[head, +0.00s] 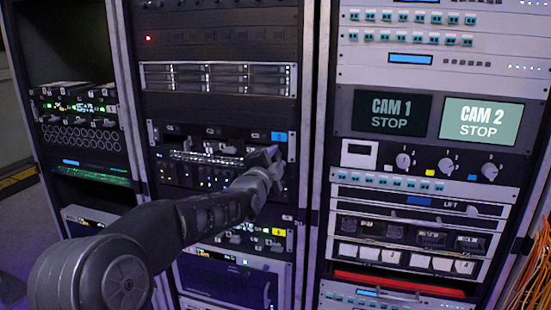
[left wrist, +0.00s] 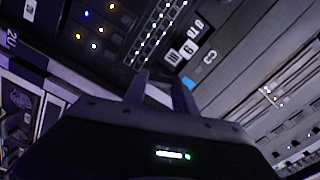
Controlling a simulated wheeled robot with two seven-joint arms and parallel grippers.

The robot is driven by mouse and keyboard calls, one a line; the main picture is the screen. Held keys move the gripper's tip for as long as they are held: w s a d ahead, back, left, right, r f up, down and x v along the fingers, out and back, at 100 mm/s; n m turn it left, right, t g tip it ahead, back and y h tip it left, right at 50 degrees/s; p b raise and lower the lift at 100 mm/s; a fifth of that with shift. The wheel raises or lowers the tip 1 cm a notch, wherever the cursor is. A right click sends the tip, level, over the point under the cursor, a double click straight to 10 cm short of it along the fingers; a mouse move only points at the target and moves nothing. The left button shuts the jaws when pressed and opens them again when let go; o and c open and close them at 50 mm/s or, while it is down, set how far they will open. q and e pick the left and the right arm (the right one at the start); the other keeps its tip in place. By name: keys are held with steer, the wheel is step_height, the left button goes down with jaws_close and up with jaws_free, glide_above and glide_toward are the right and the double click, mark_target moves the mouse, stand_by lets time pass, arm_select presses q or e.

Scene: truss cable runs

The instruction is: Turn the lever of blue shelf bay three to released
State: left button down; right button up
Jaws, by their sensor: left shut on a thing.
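The blue shelf (head: 226,134) is in the middle rack, with a blue tag (head: 279,136) at its right end. My left gripper (head: 272,155) reaches the right part of this shelf, just below the tag. It is shut on what seems to be a lever there, which the fingers hide in the head view. In the left wrist view the two fingers of my left gripper (left wrist: 160,92) point at the rack face, with a blue patch (left wrist: 188,82) beside them. The lever's position cannot be told. My right gripper is not in view.
Below is a similar shelf with a yellow tag (head: 278,232). A left rack (head: 82,110) and a right rack with CAM 1 (head: 393,117) and CAM 2 (head: 483,122) screens flank the middle one. Orange cables (head: 530,270) hang at the lower right.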

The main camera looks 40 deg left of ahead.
arm_select(q)
steer(key=shift+m+p, duration=0.35)
steer(key=shift+m, duration=1.95)
steer(key=c, duration=1)
jaws_free()
steer(key=shift+s, duration=0.1)
steer(key=v, duration=0.7)
steer(key=shift+s+d+b, duration=0.15)
steer(key=shift+s+b, duration=0.15)
steer(key=shift+b, duration=0.05)
